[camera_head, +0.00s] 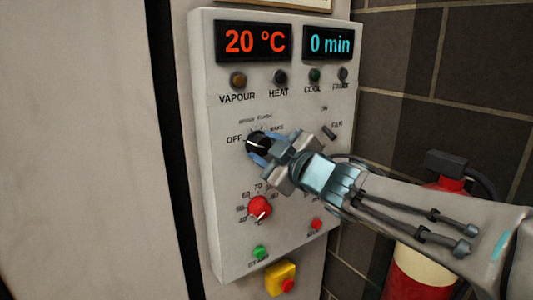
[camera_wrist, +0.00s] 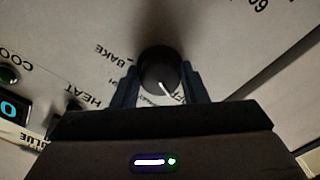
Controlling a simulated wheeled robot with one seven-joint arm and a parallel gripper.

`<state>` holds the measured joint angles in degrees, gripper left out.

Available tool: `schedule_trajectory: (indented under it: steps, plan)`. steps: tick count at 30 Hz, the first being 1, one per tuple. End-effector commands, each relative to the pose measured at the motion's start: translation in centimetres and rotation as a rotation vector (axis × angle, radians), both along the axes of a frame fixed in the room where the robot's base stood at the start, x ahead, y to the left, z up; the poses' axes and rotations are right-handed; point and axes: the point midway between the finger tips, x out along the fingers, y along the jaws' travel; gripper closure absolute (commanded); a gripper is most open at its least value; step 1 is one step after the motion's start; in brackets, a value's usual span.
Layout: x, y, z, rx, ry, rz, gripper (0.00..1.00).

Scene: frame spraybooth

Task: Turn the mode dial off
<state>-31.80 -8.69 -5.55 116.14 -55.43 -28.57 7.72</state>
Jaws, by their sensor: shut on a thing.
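The black mode dial (camera_head: 256,141) sits on the upper middle of the pale control panel (camera_head: 215,215), right of the OFF label. My gripper (camera_head: 259,147) reaches in from the right and is shut on the dial. In the wrist view the dial (camera_wrist: 158,68) sits between the two dark fingers of my gripper (camera_wrist: 159,84). Its white pointer mark aims at the partly hidden OFF lettering. In the head view the mark also points left toward OFF. The fingers and wrist hide some of the other position labels.
Displays on the panel read 20 °C (camera_head: 254,41) and 0 min (camera_head: 329,44). A red knob (camera_head: 259,207), a fan switch (camera_head: 329,132), a green button (camera_head: 260,252) and a red button (camera_head: 316,224) are nearby. A yellow box (camera_head: 279,275) is below. A fire extinguisher (camera_head: 420,270) stands behind my arm.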

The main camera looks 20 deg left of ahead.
Motion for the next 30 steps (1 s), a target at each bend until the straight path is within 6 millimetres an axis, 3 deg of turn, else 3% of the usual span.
schedule_trajectory:
  steps: [18, 19, 21, 30]
  plan:
    - [0.01, -0.01, -0.09, -0.033, -0.035, -0.001, 0.83]
    - [0.01, -0.01, -0.08, -0.033, -0.035, -0.001, 0.55]
    - [0.01, -0.01, -0.08, -0.032, -0.034, -0.001, 0.39]
    - [-0.05, -0.08, -0.01, -0.030, -0.035, -0.001, 0.39]
